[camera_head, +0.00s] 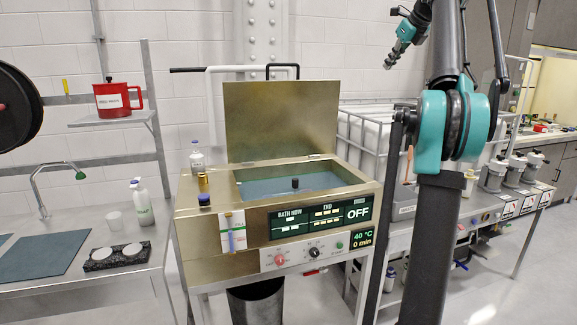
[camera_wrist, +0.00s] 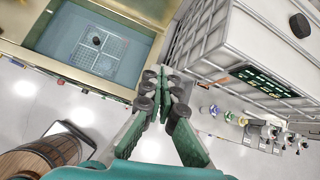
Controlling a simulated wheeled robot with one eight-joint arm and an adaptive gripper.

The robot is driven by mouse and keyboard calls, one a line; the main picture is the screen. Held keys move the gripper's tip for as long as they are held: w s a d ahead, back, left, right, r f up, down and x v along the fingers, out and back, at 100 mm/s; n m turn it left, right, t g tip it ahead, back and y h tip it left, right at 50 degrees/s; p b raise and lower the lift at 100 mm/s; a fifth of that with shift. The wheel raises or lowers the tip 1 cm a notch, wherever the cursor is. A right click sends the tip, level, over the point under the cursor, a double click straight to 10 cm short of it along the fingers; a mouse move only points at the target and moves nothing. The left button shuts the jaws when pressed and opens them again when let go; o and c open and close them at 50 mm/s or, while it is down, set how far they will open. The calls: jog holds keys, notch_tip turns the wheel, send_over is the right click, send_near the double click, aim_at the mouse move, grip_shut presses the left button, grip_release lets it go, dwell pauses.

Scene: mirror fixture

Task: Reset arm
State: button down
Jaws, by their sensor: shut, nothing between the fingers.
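My arm (camera_head: 446,130) stands raised at the right of the head view, in front of the side bench. My gripper (camera_head: 394,52) hangs high at the top, right of the bath's open lid and touching nothing. In the wrist view my gripper (camera_wrist: 163,88) has its fingertips together with nothing between them. Below it lies the gap between the brass bath machine (camera_head: 220,255) and the white caged tank (camera_head: 365,135). The bath's basin (camera_wrist: 60,45) is open and holds a wire grid with a dark knob above it.
A red mug (camera_head: 118,98) stands on a wall shelf at left. A white bottle (camera_head: 143,203) and a blue mat (camera_head: 40,256) are on the left bench. A wooden barrel (camera_wrist: 38,155) stands on the floor. Several small jars line the right bench (camera_head: 440,222).

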jog(key=s+a+f+n+g, duration=0.1)
jog(key=s+a+f+n, duration=0.3)
jog(key=f, duration=0.6)
jog(key=s+a+f+n+g+h, duration=0.1)
jog(key=a+f+n, duration=0.2)
jog(key=f+n, duration=0.5)
jog(key=s+a+f+n+g, duration=0.1)
jog(key=s+a+f+n, duration=0.2)
jog(key=f, duration=0.9)
jog(key=s+a+f+n+h, duration=0.1)
jog(key=s+f+n, duration=0.6)
jog(key=s+f, duration=0.8)
jog(key=s+a+f+n+g, duration=0.1)
jog(key=s+a+f+n, duration=0.2)
jog(key=s+f+n, duration=0.4)
jog(key=s+f, duration=0.9)
jog(key=f, duration=0.1)
jog(key=shift+s+a+f+n+h, duration=0.25)
jog(key=shift+a+n+h, duration=0.15)
